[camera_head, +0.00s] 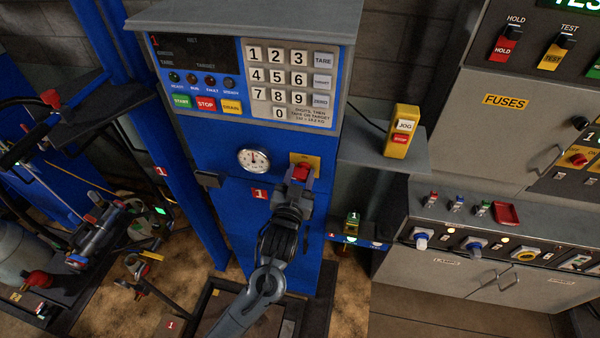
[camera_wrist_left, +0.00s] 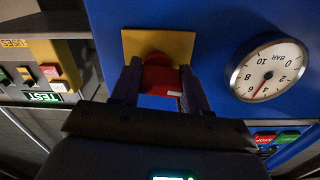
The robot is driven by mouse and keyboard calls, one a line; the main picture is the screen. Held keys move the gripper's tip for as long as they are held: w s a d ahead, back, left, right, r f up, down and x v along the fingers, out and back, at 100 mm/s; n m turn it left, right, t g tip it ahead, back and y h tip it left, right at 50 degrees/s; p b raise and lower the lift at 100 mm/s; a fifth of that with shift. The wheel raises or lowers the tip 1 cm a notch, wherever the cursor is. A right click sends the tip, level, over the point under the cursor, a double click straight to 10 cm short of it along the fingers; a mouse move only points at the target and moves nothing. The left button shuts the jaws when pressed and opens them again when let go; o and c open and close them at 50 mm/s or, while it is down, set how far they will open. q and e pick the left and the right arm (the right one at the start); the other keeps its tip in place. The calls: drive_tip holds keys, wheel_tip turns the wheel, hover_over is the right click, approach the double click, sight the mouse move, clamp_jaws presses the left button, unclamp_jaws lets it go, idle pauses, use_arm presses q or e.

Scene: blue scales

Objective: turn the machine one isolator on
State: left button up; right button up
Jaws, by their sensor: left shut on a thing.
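The machine one isolator is a red knob (camera_head: 300,171) on a yellow plate (camera_head: 314,160), set in the blue front of the scales below the keypad. A red label "1" (camera_head: 259,194) is beside it. My left gripper (camera_head: 299,184) reaches up to the knob from below. In the left wrist view the red knob (camera_wrist_left: 158,76) sits between the two fingers of the left gripper (camera_wrist_left: 158,92), which is shut on it. The yellow plate (camera_wrist_left: 133,43) shows behind. The fingers partly hide the knob, and its turn position is hard to tell. My right gripper is not in view.
A round pressure gauge (camera_head: 253,160) is left of the isolator. The keypad (camera_head: 290,77) is above. A yellow jog box (camera_head: 402,131) stands on a shelf to the right. A grey control cabinet (camera_head: 490,140) fills the right side.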

use_arm(q)
drive_tip(key=m+p, duration=0.3)
drive_tip(key=shift+r, duration=0.25)
drive_tip(key=m+p, duration=0.3)
drive_tip(key=m, duration=0.2)
drive_tip(key=m+p, duration=0.3)
drive_tip(key=m, duration=0.1)
drive_tip(key=shift+d, duration=0.1)
drive_tip(key=shift+f+m+p, duration=0.1)
drive_tip(key=shift+m+p, duration=0.7)
drive_tip(key=shift+m, duration=1.3)
drive_tip(key=o, duration=1.1)
drive_tip(key=shift+c, duration=0.2)
drive_tip(key=shift+s, duration=0.15)
